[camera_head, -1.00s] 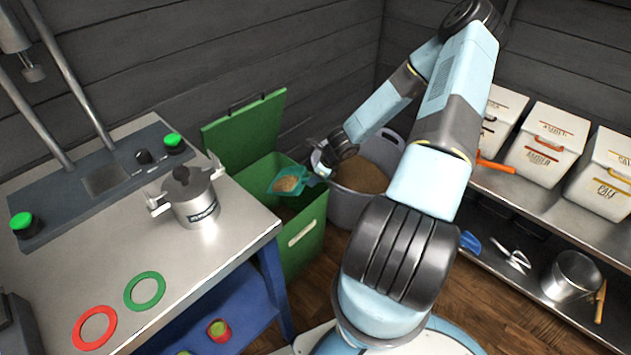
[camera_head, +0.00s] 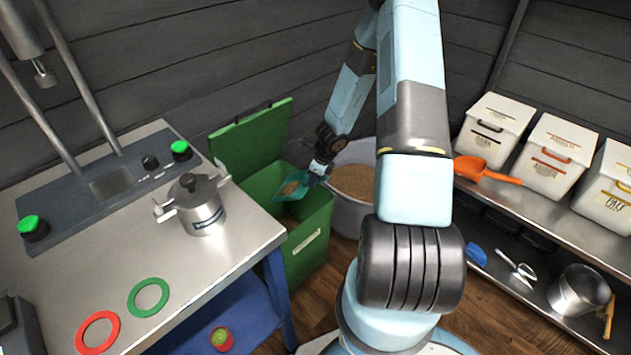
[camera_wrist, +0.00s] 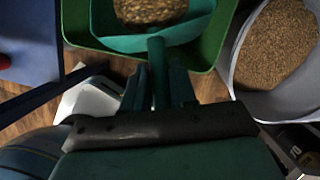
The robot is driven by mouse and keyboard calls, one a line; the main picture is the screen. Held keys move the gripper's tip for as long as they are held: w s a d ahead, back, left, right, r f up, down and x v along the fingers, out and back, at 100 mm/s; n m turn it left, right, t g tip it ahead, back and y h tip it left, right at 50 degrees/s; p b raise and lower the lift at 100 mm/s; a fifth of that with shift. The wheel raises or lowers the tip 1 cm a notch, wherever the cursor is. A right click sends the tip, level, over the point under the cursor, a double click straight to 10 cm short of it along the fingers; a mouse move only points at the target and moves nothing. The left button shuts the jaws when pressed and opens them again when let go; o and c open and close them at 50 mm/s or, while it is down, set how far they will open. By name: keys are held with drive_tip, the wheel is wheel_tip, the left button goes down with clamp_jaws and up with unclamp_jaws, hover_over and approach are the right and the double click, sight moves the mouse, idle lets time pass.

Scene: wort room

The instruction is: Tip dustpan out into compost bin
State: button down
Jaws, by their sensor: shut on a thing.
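The teal dustpan (camera_head: 310,188) is over the open mouth of the green compost bin (camera_head: 305,243), whose lid (camera_head: 250,140) stands up at the back. Brown grain (camera_head: 290,187) shows in the pan. In the wrist view, the dustpan (camera_wrist: 135,43) holds a patch of grain (camera_wrist: 150,8) and the bin's green rim (camera_wrist: 212,45) surrounds it. My gripper (camera_head: 318,172) is shut on the dustpan's handle (camera_wrist: 157,70). The pan looks tilted, but I cannot tell how much. Most of the bin's inside is hidden.
A grey tub of grain (camera_head: 352,180) stands right beside the bin. The steel workbench (camera_head: 200,265) with a lidded pot (camera_head: 203,215) is at left. The shelf at right carries an orange scoop (camera_head: 485,170) and white labelled boxes (camera_head: 492,127). A dark wall is behind.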

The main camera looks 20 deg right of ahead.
sight(304, 182)
drive_tip(key=shift+w+a+g, duration=0.1)
drive_tip(key=shift+a+g, duration=0.15)
drive_tip(key=shift+g, duration=0.05)
drive_tip(key=shift+w+a+r, duration=0.1)
drive_tip(key=shift+r, duration=0.1)
drive_tip(key=shift+w+a+r+h, duration=0.2)
drive_tip(key=shift+w+r+h, duration=0.2)
drive_tip(key=shift+r, duration=0.15)
drive_tip(key=shift+w+a, duration=0.1)
drive_tip(key=shift+a+r+g, duration=0.1)
drive_tip(key=shift+r+g, duration=0.05)
drive_tip(key=shift+g, duration=0.15)
drive_tip(key=shift+w+a+r+g+h, duration=0.3)
drive_tip(key=shift+w+a+r+h, duration=0.15)
drive_tip(key=shift+r, duration=0.15)
drive_tip(key=shift+w+a+r+g+h, duration=0.3)
drive_tip(key=shift+w+r+h, duration=0.1)
drive_tip(key=shift+r, duration=0.15)
drive_tip(key=shift+w+a+r+g+h, duration=0.3)
drive_tip(key=shift+w+a+r+g, duration=0.05)
drive_tip(key=shift+w+a, duration=0.2)
drive_tip(key=shift+w+a+r+g+h, duration=0.25)
drive_tip(key=shift+w+a+r+g, duration=0.15)
drive_tip(key=shift+w, duration=0.1)
